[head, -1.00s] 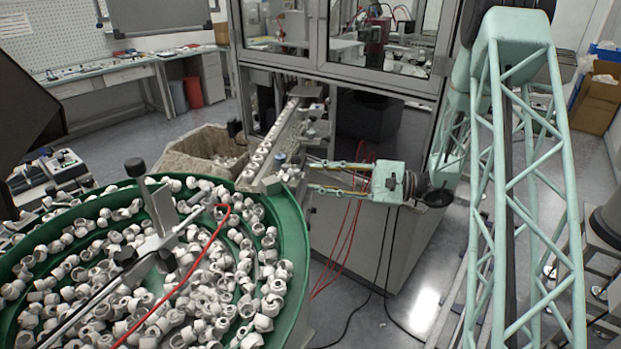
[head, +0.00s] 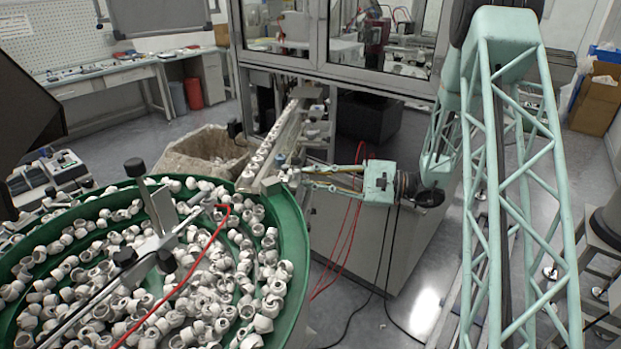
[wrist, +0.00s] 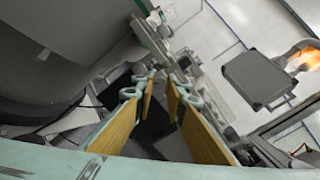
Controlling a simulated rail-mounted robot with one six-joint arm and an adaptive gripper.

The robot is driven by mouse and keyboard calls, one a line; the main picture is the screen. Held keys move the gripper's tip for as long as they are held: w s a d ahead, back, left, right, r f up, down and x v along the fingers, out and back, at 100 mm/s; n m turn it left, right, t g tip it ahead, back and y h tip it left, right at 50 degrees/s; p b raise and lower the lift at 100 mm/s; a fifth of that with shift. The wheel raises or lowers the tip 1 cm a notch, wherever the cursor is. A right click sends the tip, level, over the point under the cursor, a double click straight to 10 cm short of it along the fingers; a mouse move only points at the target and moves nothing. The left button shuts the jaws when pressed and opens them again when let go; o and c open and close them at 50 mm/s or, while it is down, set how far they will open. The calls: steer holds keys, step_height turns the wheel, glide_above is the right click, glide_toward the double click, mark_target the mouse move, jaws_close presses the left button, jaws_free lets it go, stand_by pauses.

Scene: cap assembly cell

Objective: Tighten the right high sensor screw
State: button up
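My gripper (head: 302,178) is at the end of the feed rail (head: 268,150), in the middle of the head view. Its two fingers point left and stand apart. In the wrist view the fingers (wrist: 164,80) have yellow-brown inner faces and a narrow gap between their tips, with nothing clearly held. Small metal sensor fittings (head: 281,160) sit by the rail end, just left of the fingertips. The rail and its fittings also show beyond the tips in the wrist view (wrist: 163,42). The right high sensor screw is too small to pick out with certainty.
A green bowl feeder (head: 293,232) full of white caps fills the lower left. A glass-fronted machine cabinet (head: 330,75) stands behind the rail. Red cables (head: 345,240) and black cables hang below my gripper. A caps bin (head: 200,152) stands left of the rail.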

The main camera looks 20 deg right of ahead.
steer(key=shift+r+m+p, duration=0.1)
steer(key=shift+m+p, duration=0.2)
steer(key=shift+p, duration=0.05)
steer(key=shift+m+p, duration=2.2)
steer(key=shift+m, duration=0.5)
steer(key=o, duration=0.8)
steer(key=shift+o, duration=0.2)
steer(key=shift+d, duration=0.15)
steer(key=v, duration=1.1)
steer(key=shift+s+d, duration=0.25)
steer(key=shift+d, duration=0.05)
